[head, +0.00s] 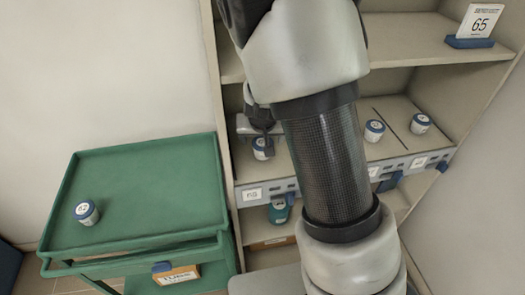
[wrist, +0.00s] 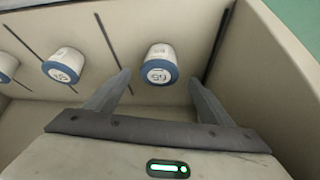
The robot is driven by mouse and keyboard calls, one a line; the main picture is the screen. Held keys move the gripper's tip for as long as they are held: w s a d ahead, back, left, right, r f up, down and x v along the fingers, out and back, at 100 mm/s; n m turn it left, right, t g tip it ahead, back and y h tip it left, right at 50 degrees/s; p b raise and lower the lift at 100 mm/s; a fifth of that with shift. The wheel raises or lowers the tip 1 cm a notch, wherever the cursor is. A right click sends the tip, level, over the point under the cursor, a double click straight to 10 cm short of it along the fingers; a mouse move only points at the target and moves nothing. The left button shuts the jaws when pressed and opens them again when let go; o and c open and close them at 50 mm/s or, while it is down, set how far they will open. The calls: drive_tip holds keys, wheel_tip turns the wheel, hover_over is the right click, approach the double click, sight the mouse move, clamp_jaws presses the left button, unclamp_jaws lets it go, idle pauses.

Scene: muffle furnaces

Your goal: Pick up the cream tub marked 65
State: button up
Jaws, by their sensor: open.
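A cream tub with a blue rim stands on the middle shelf. In the wrist view this tub (wrist: 161,56) lies ahead, between the lines of my gripper's fingers. Its round label is upside down and seems to read 65. In the head view the same tub (head: 261,151) is partly hidden by my gripper (head: 258,132). My gripper (wrist: 160,80) is open and empty, with one fingertip to each side of the tub in the picture. I cannot tell how far the tips are from it. A sign reading 65 (head: 480,20) stands on the upper shelf.
Similar tubs (wrist: 62,66) (head: 374,131) (head: 420,123) stand along the same shelf, split by dark divider lines. A side wall (wrist: 262,65) is close on the wrist view's right. A green cart (head: 140,160) at left holds a tub (head: 86,212). A teal tub (head: 279,210) is below.

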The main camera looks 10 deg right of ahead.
sight(263, 143)
drive_tip(key=x, duration=0.3)
drive_tip(key=shift+d+f+b, duration=0.1)
drive_tip(key=shift+f+b, duration=0.05)
drive_tip(key=shift+b, duration=0.15)
drive_tip(key=shift+s, duration=0.1)
drive_tip(key=c, duration=1.2)
drive_tip(key=shift+r, duration=0.2)
